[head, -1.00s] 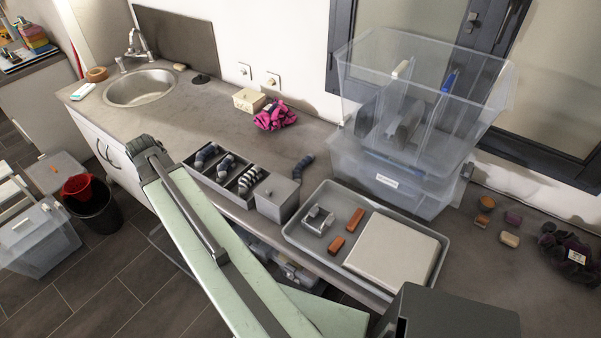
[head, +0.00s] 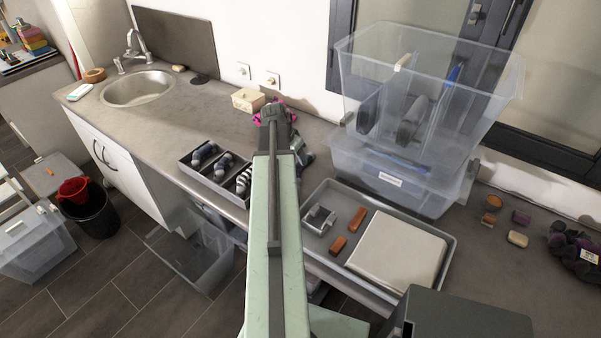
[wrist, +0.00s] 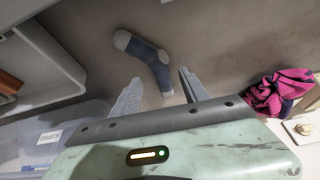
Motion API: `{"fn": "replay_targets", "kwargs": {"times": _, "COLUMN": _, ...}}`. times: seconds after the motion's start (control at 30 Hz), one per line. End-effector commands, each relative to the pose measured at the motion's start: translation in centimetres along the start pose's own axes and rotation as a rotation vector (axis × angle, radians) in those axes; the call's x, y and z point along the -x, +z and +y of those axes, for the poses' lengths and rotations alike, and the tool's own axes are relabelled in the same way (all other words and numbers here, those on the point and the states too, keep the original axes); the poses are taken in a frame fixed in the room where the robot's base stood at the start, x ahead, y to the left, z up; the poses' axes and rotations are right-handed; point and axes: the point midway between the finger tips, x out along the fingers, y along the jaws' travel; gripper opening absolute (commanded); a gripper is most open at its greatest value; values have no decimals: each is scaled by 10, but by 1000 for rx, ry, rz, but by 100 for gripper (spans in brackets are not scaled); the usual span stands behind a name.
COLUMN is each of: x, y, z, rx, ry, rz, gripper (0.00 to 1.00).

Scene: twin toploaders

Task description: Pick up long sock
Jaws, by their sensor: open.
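The long sock, blue-grey with pale heel and toe patches, lies bent on the counter. It shows in the wrist view (wrist: 147,58), and partly in the head view (head: 307,157) just right of my arm, which hides some of it. My gripper (wrist: 159,77) is open in the wrist view, one finger on each side of the sock's lower end. The sock's other end extends up and left beyond the fingertips. I cannot tell how high the fingers are above the counter. In the head view my arm hides the fingers.
A dark divided box (head: 208,180) with rolled socks stands left of my arm. A grey tray (head: 317,252) with a white board stands to the right, with stacked clear bins (head: 395,185) behind. A pink cloth bundle (wrist: 277,92) lies near the wall.

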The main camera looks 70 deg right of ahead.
Motion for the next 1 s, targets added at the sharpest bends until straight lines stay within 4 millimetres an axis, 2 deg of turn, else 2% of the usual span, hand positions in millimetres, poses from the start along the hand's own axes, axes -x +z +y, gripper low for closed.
{"fn": "replay_targets", "kwargs": {"times": 0.13, "x": -15, "y": 1, "z": -1, "rx": 1, "ry": 0, "rz": 0, "gripper": 53}}
{"fn": "replay_targets", "kwargs": {"times": 0.33, "x": -50, "y": 2, "z": -3, "rx": 0, "ry": 0, "rz": 0, "gripper": 53}}
{"fn": "replay_targets", "kwargs": {"times": 0.6, "x": -50, "y": -1, "z": -3, "rx": 2, "ry": -1, "rz": 0, "gripper": 53}}
{"fn": "replay_targets", "kwargs": {"times": 0.8, "x": -50, "y": 0, "z": -3, "rx": 2, "ry": -1, "rz": 0, "gripper": 0}}
{"fn": "replay_targets", "kwargs": {"times": 1.0, "x": -50, "y": 0, "z": -3, "rx": 3, "ry": -1, "rz": 0, "gripper": 0}}
